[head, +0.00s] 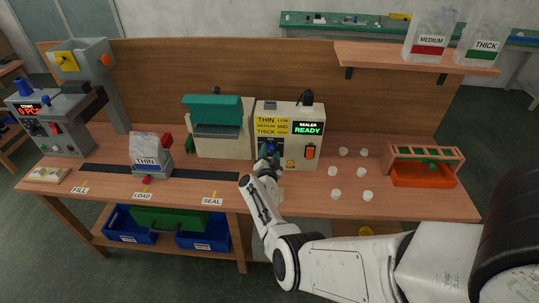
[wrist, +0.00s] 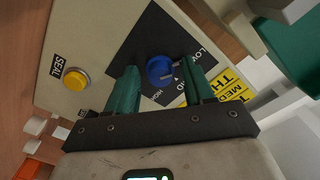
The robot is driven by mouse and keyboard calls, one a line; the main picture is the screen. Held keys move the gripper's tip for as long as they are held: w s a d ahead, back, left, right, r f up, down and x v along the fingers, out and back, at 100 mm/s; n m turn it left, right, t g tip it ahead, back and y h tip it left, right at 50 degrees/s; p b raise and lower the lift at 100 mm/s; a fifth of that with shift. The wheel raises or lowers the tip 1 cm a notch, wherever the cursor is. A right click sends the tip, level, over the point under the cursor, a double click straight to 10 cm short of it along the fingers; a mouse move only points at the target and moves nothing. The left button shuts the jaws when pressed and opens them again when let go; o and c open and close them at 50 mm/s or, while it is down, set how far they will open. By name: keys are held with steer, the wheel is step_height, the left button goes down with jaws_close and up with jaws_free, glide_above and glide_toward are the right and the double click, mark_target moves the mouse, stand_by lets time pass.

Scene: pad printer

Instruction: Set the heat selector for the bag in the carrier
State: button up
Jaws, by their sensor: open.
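The sealer (head: 305,126) stands at the back of the bench. Its green display reads SEALER READY, and its yellow chart pairs THIN with LOW and MEDIUM with MID. The blue heat selector (wrist: 160,69) shows in the wrist view, with LOW, MID and HIGH printed around it; I cannot tell for sure which its mark points at. My gripper (wrist: 160,65) is open, its green fingers on either side of the selector; contact is unclear. It also shows at the sealer's front in the head view (head: 267,155). The bag (head: 147,146) in the carrier (head: 153,171) is labelled THIN.
A yellow SEAL button (wrist: 75,79) is left of the selector in the wrist view. The sealing press (head: 219,125) stands left of the sealer. Several white cups (head: 337,195) and an orange tray (head: 420,177) are to the right. MEDIUM and THICK bags (head: 430,36) stand on the shelf.

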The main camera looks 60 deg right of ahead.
steer(key=shift+a, duration=0.1)
steer(key=p+v, duration=0.5)
steer(key=v, duration=0.4)
steer(key=shift+a+r, duration=0.1)
steer(key=shift+a, duration=0.1)
steer(key=shift+s+a, duration=0.35)
steer(key=shift+a, duration=0.2)
